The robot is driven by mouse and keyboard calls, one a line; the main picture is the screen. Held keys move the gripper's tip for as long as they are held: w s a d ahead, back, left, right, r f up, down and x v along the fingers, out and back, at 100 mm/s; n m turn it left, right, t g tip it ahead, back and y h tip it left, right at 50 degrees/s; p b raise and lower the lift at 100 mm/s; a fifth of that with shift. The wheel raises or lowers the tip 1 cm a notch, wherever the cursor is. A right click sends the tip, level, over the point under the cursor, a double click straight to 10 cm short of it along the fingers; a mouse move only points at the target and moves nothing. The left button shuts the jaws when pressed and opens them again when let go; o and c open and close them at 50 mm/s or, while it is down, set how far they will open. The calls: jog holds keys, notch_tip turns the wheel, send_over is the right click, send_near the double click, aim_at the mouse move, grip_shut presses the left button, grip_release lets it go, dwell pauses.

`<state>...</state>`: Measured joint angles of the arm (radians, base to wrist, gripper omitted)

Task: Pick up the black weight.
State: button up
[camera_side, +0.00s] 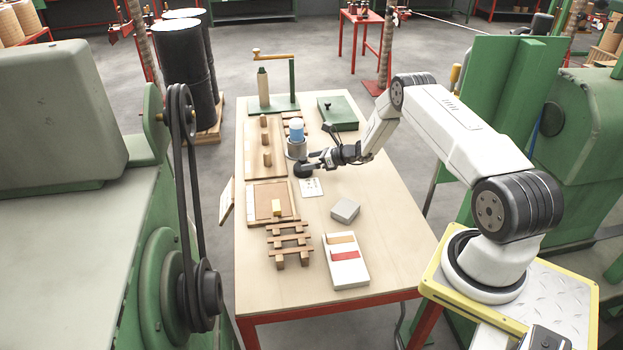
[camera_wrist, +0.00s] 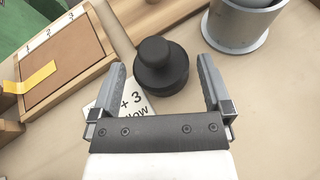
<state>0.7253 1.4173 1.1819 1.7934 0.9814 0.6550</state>
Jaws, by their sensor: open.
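The black weight (camera_wrist: 160,70) is a round, stepped black piece with a knob on top, standing on the table in the wrist view. It partly covers a white card with printed text (camera_wrist: 128,102). In the side view the weight (camera_side: 302,171) is a small dark shape just left of my gripper. My gripper (camera_wrist: 161,78) is open, with one finger on each side of the weight in the wrist view. There is visible space between the fingers and the weight. I cannot tell the gripper's height above the table.
A grey metal cylinder (camera_wrist: 240,22) stands close to the right finger; in the side view it has a blue top (camera_side: 297,131). A brown framed board (camera_wrist: 60,55) with yellow tape lies to the left. A grey block (camera_side: 345,210) and a white tray (camera_side: 333,272) are nearer the front.

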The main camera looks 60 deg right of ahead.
aim_at(303, 163)
jog(key=shift+x, duration=1.6)
